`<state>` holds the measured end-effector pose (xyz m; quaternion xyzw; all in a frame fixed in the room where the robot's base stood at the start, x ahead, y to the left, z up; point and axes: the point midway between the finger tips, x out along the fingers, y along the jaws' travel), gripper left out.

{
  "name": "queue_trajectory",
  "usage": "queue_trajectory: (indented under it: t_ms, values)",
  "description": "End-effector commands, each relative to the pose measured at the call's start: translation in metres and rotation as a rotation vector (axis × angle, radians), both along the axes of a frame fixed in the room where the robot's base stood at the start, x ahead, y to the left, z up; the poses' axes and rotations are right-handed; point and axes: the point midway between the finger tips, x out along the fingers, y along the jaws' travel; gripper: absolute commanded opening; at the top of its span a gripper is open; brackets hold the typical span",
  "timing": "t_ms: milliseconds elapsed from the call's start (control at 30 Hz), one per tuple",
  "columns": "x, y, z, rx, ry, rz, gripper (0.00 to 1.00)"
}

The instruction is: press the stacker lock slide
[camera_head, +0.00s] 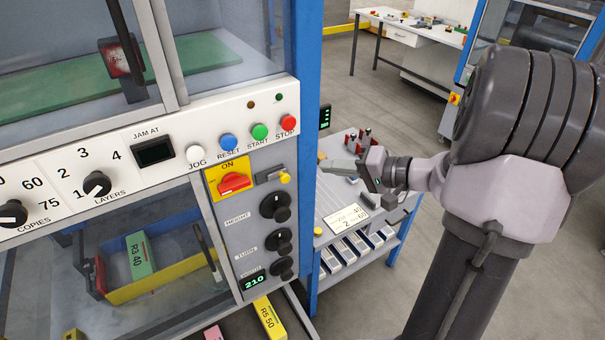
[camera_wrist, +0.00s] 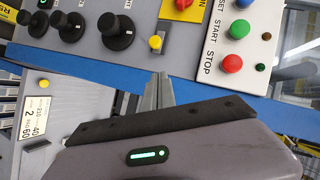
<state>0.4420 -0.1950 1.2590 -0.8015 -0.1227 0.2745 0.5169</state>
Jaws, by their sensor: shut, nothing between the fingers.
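The lock slide appears to be the small slide with a yellow knob (camera_head: 285,177) on the grey side panel, right of the red ON switch (camera_head: 235,182). No label on it is readable. In the wrist view the yellow knob (camera_wrist: 155,43) is just beyond my fingertips, slightly left. My gripper (camera_head: 325,164) is shut and empty, to the right of the knob in the head view. In the wrist view its fingers (camera_wrist: 160,78) lie together over the blue post's edge. A gap shows between fingertips and knob, and I see no contact.
Black knobs (camera_head: 275,206) sit below the slide. The JOG, RESET, START and STOP buttons (camera_head: 288,122) are above it. A blue post (camera_head: 307,60) edges the panel. A side cart (camera_head: 370,230) with small parts stands below my gripper.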

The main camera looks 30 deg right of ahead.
Motion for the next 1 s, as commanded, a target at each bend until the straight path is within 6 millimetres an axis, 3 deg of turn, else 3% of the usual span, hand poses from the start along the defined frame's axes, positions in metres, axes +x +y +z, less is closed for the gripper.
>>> queue_trajectory:
  t_ms: [200, 433, 867, 1000]
  values:
    - [0.034, 0.026, -0.016, 0.002, 0.003, 0.004, 0.00]
    - [0.039, 0.051, -0.028, 0.001, 0.001, 0.001, 0.00]
    - [0.039, 0.057, -0.031, -0.001, 0.001, 0.001, 0.00]
    - [0.039, 0.079, -0.035, -0.003, -0.001, 0.003, 0.00]
